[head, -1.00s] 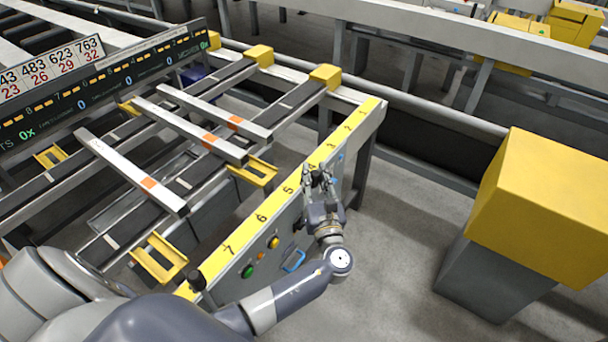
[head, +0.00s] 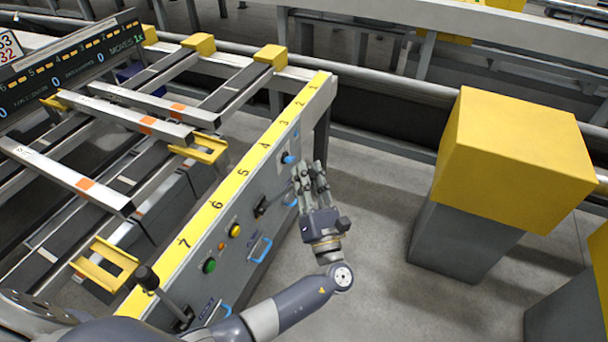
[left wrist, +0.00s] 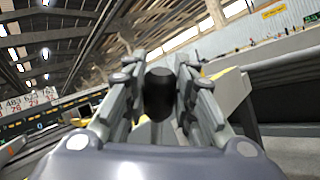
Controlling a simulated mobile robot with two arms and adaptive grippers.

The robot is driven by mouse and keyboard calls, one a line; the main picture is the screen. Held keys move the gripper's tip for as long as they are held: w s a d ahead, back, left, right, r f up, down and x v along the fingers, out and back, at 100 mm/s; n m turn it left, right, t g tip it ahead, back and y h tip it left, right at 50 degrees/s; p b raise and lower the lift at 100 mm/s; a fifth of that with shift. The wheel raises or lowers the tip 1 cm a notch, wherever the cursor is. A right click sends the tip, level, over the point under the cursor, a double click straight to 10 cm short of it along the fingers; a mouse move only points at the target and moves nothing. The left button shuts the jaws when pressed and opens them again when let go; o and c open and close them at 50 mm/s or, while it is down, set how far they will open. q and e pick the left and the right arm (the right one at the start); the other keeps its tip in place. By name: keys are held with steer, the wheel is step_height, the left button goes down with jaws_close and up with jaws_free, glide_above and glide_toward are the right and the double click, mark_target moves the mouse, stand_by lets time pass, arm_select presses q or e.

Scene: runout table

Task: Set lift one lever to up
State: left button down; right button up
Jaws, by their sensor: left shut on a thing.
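The control panel (head: 225,250) runs along the table's side, with a yellow numbered strip (head: 237,180) on top. My left gripper (head: 312,172) is beside the panel's far half, to the right of the strip. In the left wrist view a dark, rounded knob (left wrist: 160,93) sits between the two fingers, and the gripper is shut on it. The head view mostly hides this knob and its shaft behind the fingers. One black-knobbed lever (head: 148,278) stands tilted at the panel's near end. A short black lever (head: 262,206) is left of the gripper. Lever labels are too small to read. My right gripper is not visible.
The panel also carries a green button (head: 209,266), a yellow button (head: 234,230), a blue knob (head: 288,158) and a blue handle (head: 259,250). Metal bars lie on the table's rails at left. A yellow-topped block (head: 515,150) stands right, with clear floor between.

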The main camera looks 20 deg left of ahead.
arm_select(q)
steer(key=shift+d+f, duration=0.15)
steer(key=shift+f, duration=0.1)
steer(key=c, duration=1.3)
jaws_free()
steer(key=shift+r, duration=0.1)
steer(key=v, duration=1.2)
